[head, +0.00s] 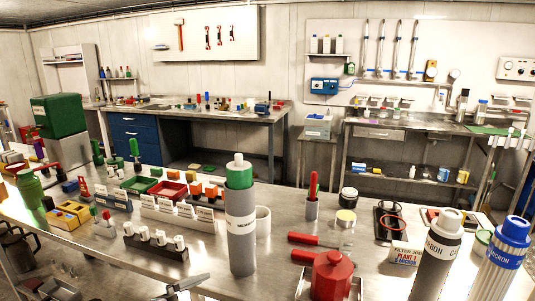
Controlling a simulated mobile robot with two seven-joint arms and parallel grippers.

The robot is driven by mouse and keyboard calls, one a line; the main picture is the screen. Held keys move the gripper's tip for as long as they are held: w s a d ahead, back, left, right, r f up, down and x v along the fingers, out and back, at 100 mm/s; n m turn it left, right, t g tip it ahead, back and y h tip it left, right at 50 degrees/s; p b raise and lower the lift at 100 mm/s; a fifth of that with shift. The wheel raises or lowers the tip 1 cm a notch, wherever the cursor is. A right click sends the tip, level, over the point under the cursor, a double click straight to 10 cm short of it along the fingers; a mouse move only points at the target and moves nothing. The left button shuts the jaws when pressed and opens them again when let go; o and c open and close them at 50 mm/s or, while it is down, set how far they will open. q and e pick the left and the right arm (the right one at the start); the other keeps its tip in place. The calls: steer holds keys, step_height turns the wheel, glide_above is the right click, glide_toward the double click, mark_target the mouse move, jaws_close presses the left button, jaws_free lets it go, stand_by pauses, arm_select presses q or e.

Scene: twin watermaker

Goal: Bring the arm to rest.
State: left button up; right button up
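I make out neither of my grippers for certain in the head view. A grey metal piece (187,284) shows at the bottom edge, by the front of the steel workbench (110,256); I cannot tell whether it is a tool or a part of me. No task object is named, and nothing is seen held.
A grey bottle with green and white top (240,220), a red container (332,275) and large filter cartridges (436,256) (500,262) crowd the near bench. Small trays, racks and blocks fill its left. Back benches (190,113) (410,128) line the wall.

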arm_select(q)
steer(key=s+a+f+m+y, duration=0.4)
steer(key=s+f+m, duration=0.5)
steer(key=s, duration=0.1)
steer(key=s+a+f+m+y, duration=0.4)
steer(key=s+f+m, duration=0.6)
steer(key=shift+f+g, duration=0.3)
arm_select(e)
steer(key=s+d+f+m+g+h, duration=0.1)
steer(key=s+d+f+m+h, duration=0.1)
steer(key=s+d+f+m, duration=0.5)
steer(key=s+d+f+m+g+h, duration=0.2)
steer(key=s+d+f+m, duration=0.4)
steer(key=m, duration=1.2)
step_height(320, 180, down, 5)
steer(key=shift+s+d+r+g, duration=0.15)
steer(key=shift+s+d+g, duration=0.2)
steer(key=shift+s, duration=0.1)
